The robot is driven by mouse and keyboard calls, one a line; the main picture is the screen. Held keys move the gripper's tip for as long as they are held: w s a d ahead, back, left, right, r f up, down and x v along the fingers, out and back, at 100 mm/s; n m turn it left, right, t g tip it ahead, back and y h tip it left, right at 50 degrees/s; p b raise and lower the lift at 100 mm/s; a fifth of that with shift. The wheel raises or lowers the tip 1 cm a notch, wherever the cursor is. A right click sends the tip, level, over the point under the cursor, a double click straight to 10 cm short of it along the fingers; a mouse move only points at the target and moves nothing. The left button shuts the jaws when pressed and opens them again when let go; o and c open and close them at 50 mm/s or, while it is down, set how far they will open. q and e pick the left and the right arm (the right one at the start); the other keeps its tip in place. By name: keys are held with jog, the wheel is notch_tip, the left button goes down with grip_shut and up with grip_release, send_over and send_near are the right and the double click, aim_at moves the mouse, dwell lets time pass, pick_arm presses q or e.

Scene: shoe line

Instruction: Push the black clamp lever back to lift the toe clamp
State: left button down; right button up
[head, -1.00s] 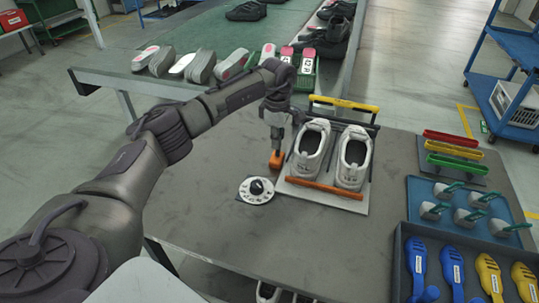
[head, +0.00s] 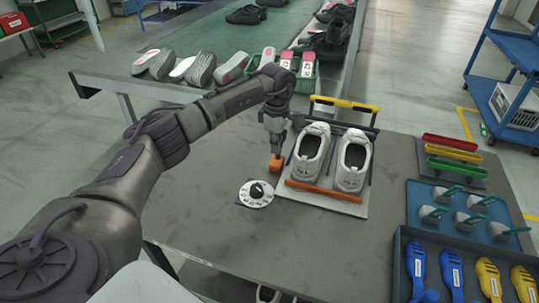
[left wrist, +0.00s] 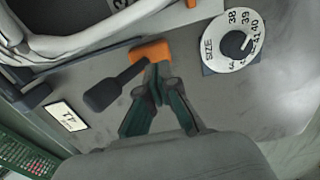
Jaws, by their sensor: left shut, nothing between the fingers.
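A pair of white shoes (head: 352,162) sits on a fixture plate (head: 362,210), with an orange bar (head: 325,191) across the near side and a yellow bar (head: 343,103) at the back. My left gripper (head: 277,152) points down beside the left shoe, close to an orange block (head: 276,164). In the left wrist view, the shut, empty fingers (left wrist: 157,88) are near that orange block (left wrist: 150,52). A black bar with a wide end (left wrist: 105,95), seemingly the lever, runs up to the block. Whether the fingers touch it I cannot tell. My right gripper is not in view.
A round size dial (head: 256,193) lies just in front of the gripper. Trays with blue and yellow tools (head: 452,270) and grey parts (head: 432,213) stand at the right. The table front is clear. A conveyor (head: 190,50) with shoes and soles is behind.

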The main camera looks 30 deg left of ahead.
pick_arm(q)
jog(key=shift+s+r, duration=0.1)
jog(key=shift+s, duration=0.25)
notch_tip(320, 180, up, 9)
jog(key=p, duration=0.6)
dwell(0.6)
